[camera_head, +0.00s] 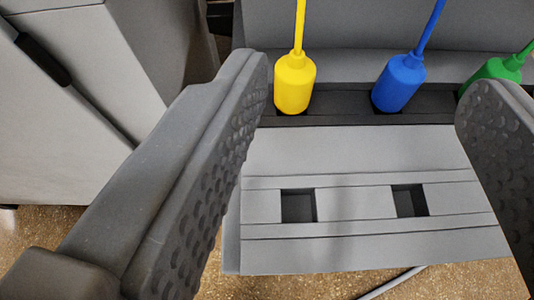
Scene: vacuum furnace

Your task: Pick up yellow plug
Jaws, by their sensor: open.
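The yellow plug (294,84) stands upright in a dark slotted strip at the top middle of the view, with a yellow cable rising from its top. My gripper (365,105) is open, with one textured finger at left and the other at the right edge. The yellow plug shows between the fingers, close to the left finger's tip in the picture. Nothing is held. The lower end of the plug sits at the strip, and how deep it goes in is hidden.
A blue plug (399,83) and a green plug (494,71) stand in the same strip to the right; my right finger partly covers the green one. A grey panel (350,150) with two square holes lies in front. A grey cabinet (75,100) is at left.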

